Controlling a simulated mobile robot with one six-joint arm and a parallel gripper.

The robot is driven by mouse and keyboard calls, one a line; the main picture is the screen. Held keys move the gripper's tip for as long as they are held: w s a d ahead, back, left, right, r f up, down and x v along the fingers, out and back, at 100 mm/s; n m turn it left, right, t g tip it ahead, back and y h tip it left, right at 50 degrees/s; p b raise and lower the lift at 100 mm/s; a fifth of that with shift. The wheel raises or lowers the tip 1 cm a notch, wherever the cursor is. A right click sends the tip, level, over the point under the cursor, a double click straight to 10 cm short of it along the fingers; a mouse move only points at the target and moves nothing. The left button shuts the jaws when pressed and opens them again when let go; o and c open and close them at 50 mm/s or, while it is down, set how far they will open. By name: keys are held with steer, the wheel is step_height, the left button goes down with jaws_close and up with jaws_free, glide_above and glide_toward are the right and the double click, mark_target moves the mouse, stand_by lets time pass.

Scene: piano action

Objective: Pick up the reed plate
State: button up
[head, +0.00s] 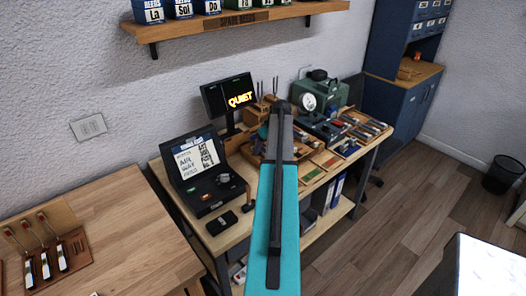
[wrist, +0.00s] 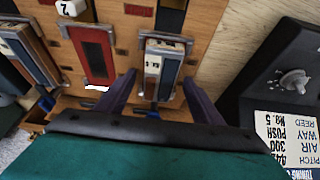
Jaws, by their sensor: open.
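In the wrist view, a small metal-framed plate with a white numbered label (wrist: 153,63) lies on a wooden tray (wrist: 122,42); it looks like a reed plate. My gripper (wrist: 159,84) is open, with one dark finger at each side of this plate, and nothing is held. I cannot tell whether the fingers touch it. A similar framed plate (wrist: 28,48) lies at the left, and a red-lined recess (wrist: 93,52) lies between the two. In the head view my arm hides the gripper and much of the tray.
A black tuning box (wrist: 278,62) with a knob and printed label stands right of the tray; it also shows in the head view (head: 212,187). A monitor reading QUIET (head: 232,97) stands behind. Trays and tools (head: 350,130) crowd the bench's right. A shelf (head: 225,22) hangs above.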

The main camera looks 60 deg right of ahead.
mark_target(264, 147)
stand_by(0.4)
steer(key=c, duration=1.2)
steer(key=shift+r, duration=0.2)
steer(key=shift+r+b, duration=0.65)
steer(key=shift+r, duration=0.1)
steer(key=shift+b+v, duration=0.55)
steer(key=shift+v, duration=0.3)
steer(key=s+r+b, duration=0.1)
steer(key=s+b, duration=0.3)
steer(key=s, duration=1.1)
steer(key=shift+s+d+r, duration=0.2)
steer(key=shift+d+r, duration=0.1)
steer(key=shift+d, duration=0.1)
